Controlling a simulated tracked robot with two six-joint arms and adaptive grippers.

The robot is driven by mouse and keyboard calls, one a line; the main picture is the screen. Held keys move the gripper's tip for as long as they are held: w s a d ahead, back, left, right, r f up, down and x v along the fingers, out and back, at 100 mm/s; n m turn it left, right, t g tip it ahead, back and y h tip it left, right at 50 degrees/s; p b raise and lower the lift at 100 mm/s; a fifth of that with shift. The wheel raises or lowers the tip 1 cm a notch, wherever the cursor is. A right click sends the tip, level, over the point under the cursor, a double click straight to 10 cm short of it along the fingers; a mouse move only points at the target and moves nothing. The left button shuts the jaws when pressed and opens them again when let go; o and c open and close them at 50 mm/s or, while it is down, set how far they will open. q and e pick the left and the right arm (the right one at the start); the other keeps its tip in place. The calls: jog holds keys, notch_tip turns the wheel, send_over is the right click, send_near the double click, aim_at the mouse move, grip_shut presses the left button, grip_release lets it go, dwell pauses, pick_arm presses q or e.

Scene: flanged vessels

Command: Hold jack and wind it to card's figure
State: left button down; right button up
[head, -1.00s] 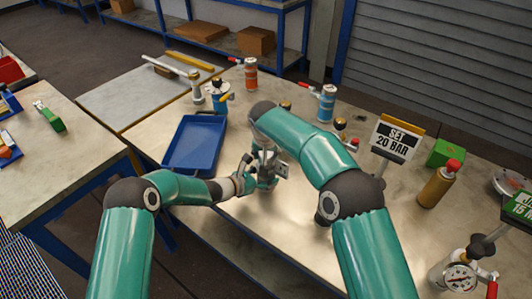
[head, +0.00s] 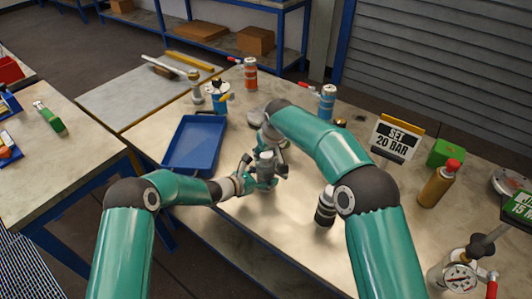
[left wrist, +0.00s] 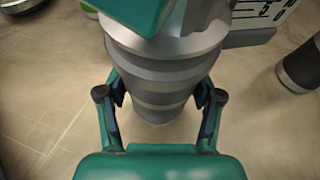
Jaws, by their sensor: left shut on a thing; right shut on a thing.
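The grey, stepped, round jack (left wrist: 160,85) stands upright on the bench in the left wrist view. Only its grey top (head: 265,160) shows clearly in the head view. My left gripper (head: 260,180) is shut on its body, one finger on each side, low near the bench; the fingers also show in the left wrist view (left wrist: 160,105). My right gripper (head: 268,147) comes down from above and is shut at the jack's top; its grip is mostly hidden. The card (head: 395,137) stands behind to the right and reads "SET 20 BAR".
A blue tray (head: 196,147) lies to the left. A dark cylinder (head: 325,207) stands right of the jack, close to my right arm. Orange (head: 251,73) and blue (head: 327,103) cylinders stand behind. A red-capped bottle (head: 438,186) and a gauge (head: 461,279) are at right.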

jog(key=n, duration=0.1)
jog(key=n+y, duration=0.1)
jog(key=n, duration=0.1)
jog(key=shift+d+f+n+g, duration=0.15)
jog(key=shift+n+g, duration=0.15)
jog(key=n+g+y, duration=0.1)
jog(key=n, duration=0.3)
jog(key=shift+w+d+f, duration=0.1)
jog(key=shift+w, duration=0.05)
jog(key=shift+f+n, duration=0.1)
jog(key=shift+n, duration=0.2)
jog(key=o, duration=1.2)
jog(key=shift+r, duration=0.2)
jog(key=shift+r, duration=0.45)
jog(key=v, duration=1.1)
jog(key=shift+d+f, duration=0.1)
jog(key=shift+d, duration=0.2)
